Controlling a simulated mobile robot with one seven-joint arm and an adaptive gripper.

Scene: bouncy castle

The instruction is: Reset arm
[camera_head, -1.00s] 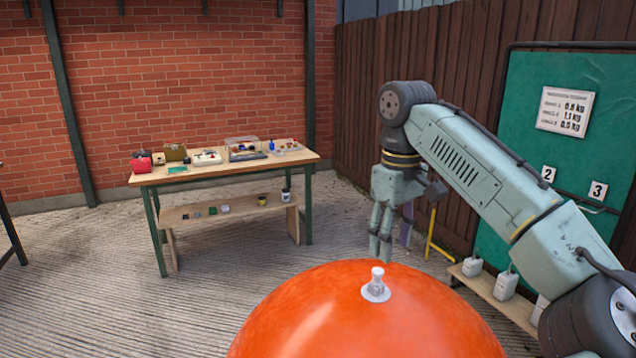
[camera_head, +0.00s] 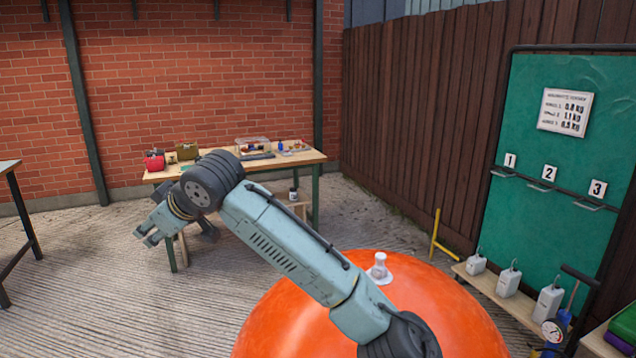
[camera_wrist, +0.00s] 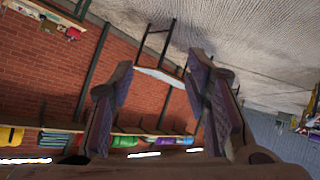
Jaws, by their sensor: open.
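My gripper (camera_head: 148,236) is at the left in the head view, at the end of my arm, which reaches left across the front of the orange ball-shaped thing. It is in front of the wooden workbench and apart from it. In the wrist view my gripper (camera_wrist: 160,85) shows two purple-grey fingers spread wide with nothing between them. The wrist view is tilted and looks past the fingers to a brick wall (camera_wrist: 60,80) and pale ground.
A large orange inflated thing (camera_head: 280,325) with a white valve (camera_head: 379,268) fills the lower middle. The workbench (camera_head: 310,158) holds a red box (camera_head: 154,162) and several small items. White weights (camera_head: 508,281) stand on a low shelf at right, below a green board (camera_head: 570,130).

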